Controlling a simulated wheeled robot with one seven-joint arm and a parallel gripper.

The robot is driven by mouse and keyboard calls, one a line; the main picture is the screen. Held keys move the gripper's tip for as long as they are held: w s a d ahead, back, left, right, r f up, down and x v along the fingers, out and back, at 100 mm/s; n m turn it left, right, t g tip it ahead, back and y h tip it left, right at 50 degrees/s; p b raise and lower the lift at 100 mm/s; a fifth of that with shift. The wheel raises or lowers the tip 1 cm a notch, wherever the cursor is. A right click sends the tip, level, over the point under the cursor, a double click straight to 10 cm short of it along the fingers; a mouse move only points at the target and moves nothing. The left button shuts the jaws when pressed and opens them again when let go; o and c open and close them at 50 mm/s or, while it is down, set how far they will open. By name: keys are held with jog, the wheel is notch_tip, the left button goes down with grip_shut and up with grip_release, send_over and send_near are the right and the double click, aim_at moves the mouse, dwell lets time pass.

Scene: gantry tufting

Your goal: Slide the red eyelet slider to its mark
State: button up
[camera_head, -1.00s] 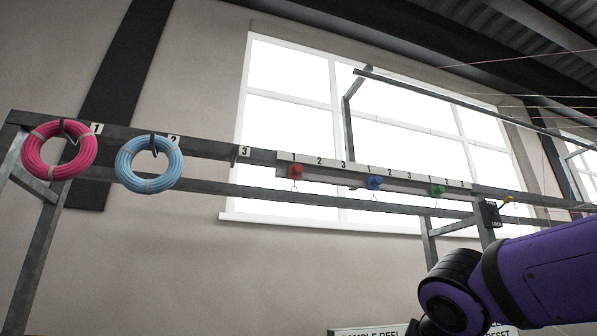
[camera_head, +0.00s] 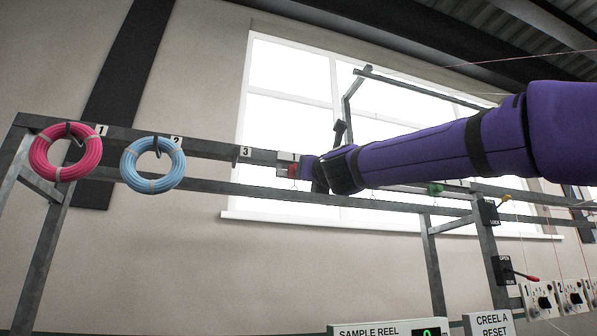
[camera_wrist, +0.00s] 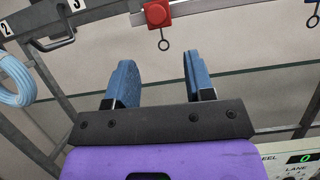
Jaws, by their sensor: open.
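The red eyelet slider (camera_head: 293,170) is a small red block on the pale rail, below a tag numbered 1 in the head view. In the wrist view the red slider (camera_wrist: 157,13) is at the top edge, with its dark eyelet ring (camera_wrist: 163,45) hanging below. My gripper (camera_wrist: 158,60) is open and empty. Its two blue fingers point toward the slider, one on each side of the ring in the picture; contact does not show. In the head view my arm's end is just right of the slider, and the fingers cannot be made out.
My arm hides the rail's middle; a green slider (camera_head: 434,189) shows beyond it. Part of a blue slider (camera_wrist: 313,2) shows in the wrist view. Pink (camera_head: 65,153) and light blue (camera_head: 153,165) coils hang on hooks at left. A sample reel panel (camera_head: 385,328) is below.

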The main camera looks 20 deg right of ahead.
jog(key=x, duration=1.1)
jog(key=shift+a+r, duration=0.15)
jog(key=shift+a, duration=0.05)
